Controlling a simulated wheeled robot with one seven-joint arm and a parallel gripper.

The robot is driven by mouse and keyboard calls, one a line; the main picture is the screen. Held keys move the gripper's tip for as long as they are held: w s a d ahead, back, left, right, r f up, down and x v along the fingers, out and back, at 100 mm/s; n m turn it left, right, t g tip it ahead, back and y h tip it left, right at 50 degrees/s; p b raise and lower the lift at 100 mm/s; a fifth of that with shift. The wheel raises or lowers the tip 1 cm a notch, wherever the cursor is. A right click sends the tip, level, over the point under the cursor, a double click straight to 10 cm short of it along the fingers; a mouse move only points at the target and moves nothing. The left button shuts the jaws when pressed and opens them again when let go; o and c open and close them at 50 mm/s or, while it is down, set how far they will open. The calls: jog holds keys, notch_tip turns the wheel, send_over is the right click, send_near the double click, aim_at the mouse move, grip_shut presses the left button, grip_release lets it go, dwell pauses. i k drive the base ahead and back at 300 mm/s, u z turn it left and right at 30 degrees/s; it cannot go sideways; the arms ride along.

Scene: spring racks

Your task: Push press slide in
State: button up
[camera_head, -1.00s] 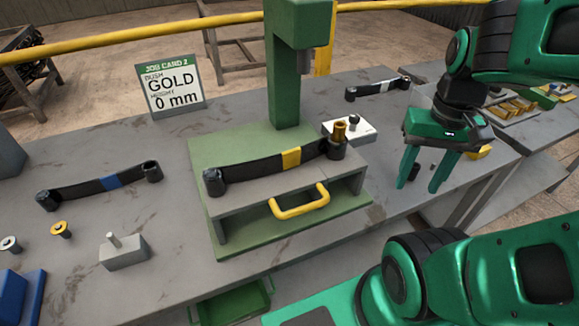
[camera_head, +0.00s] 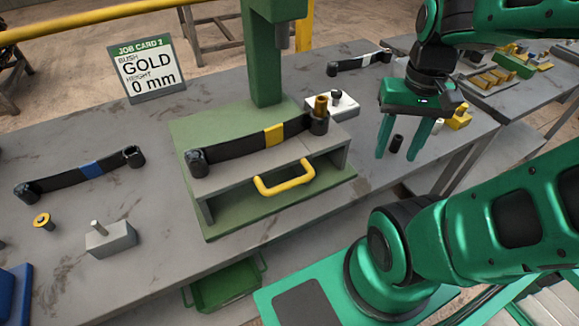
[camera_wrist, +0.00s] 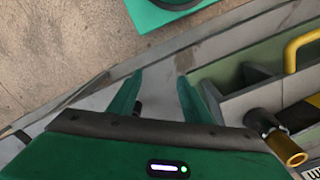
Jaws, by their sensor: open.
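The press slide (camera_head: 225,168) is a grey block on the green press base (camera_head: 260,208), with a yellow handle (camera_head: 285,178) on its front. A black arm with a yellow band (camera_head: 274,135) lies on the slide. A gold bush (camera_head: 320,104) stands on the arm's right end. The green press column (camera_head: 265,65) rises behind the slide. My gripper (camera_head: 402,155) is open and empty, fingers down, to the right of the slide and apart from it. In the wrist view the handle (camera_wrist: 300,48) and gold bush (camera_wrist: 287,152) show to the right of my fingers (camera_wrist: 155,95).
A job card (camera_head: 147,72) reads GOLD, 0 mm. A blue-banded arm (camera_head: 80,174), a yellow flanged bush (camera_head: 42,221) and a grey block with a pin (camera_head: 110,238) lie at left. A small black cylinder (camera_head: 397,144) stands by my fingers. A green bin (camera_head: 225,287) sits below the front edge.

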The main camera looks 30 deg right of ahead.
aim_at(298, 151)
jog(key=u, duration=0.05)
jog(key=k, duration=0.5)
jog(key=u, duration=0.85)
jog(key=k, duration=1.2)
jog(key=z, duration=0.8)
jog(key=i, duration=1.05)
jog(key=u, duration=0.05)
